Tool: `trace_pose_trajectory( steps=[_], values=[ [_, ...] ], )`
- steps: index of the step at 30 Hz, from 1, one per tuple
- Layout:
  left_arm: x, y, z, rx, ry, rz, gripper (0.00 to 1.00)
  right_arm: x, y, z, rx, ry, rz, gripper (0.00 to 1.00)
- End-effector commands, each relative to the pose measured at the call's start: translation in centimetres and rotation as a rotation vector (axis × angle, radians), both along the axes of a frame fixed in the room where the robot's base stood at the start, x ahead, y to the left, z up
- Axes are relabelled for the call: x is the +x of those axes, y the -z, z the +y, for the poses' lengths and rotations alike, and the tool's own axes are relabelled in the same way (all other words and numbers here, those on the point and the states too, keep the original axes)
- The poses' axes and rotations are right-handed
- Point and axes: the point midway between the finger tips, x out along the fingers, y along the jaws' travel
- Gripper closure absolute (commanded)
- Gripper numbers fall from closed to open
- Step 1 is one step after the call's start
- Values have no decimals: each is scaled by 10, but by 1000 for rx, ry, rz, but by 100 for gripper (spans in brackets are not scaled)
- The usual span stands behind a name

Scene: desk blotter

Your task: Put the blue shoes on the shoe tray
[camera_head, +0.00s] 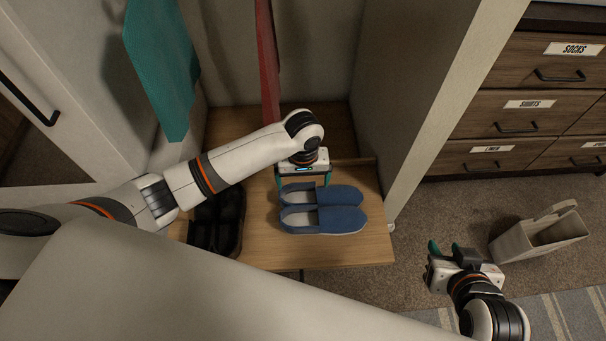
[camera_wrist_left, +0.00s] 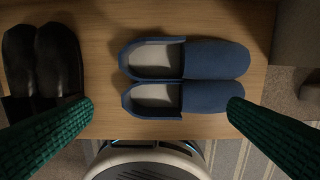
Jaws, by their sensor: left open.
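The pair of blue shoes (camera_head: 335,219) lies side by side on a wooden board (camera_head: 360,252) in the closet, toes to the right. They also show in the left wrist view (camera_wrist_left: 212,95), between and beyond my fingertips. My left gripper (camera_head: 303,181) is open and empty, at the far edge of the shoes in the head view; I cannot tell if it touches them. My right gripper (camera_head: 446,246) is open and empty, low at the right over the carpet. The wooden board may be the shoe tray; no other tray is clear.
Black shoes (camera_head: 228,222) lie left of the blue pair, partly under my left arm. Teal (camera_head: 160,65) and red (camera_head: 267,60) cloths hang above. A grey closet wall (camera_head: 395,85) bounds the right. A pale open bin (camera_head: 540,235) stands on the carpet below labelled drawers (camera_head: 520,110).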

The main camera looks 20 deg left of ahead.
Motion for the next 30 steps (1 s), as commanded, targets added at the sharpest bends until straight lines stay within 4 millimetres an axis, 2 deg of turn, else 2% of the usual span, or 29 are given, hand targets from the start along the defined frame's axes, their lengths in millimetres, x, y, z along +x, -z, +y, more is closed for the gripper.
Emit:
trace_pose_trajectory(
  steps=[4, 8, 12, 15, 17, 22, 27, 30],
  values=[
    [-3, -3, -5, -16, 17, -7, 2, -6, 4, -2, -9, 3, 41, 65],
    [-22, 0, -30, -99, 122, -64, 2, -7, 5, -3, -10, 4, 47, 65],
    [-50, -9, -62, -228, 287, -226, 2, -7, 5, -3, -10, 4, 46, 65],
    [-66, -25, -67, -270, 374, -378, 2, -7, 5, -3, -10, 4, 46, 65],
    [-75, -36, -62, -263, 412, -469, 2, -7, 5, -3, -10, 4, 46, 65],
    [-99, -68, -21, -131, 487, -676, 2, -7, 5, -2, -9, 3, 45, 65],
    [-118, -91, 20, 36, 538, -763, 2, -7, 5, -2, -9, 3, 45, 65],
    [-123, -98, 32, 89, 556, -779, 2, -7, 5, -2, -9, 3, 45, 65]
  ],
)
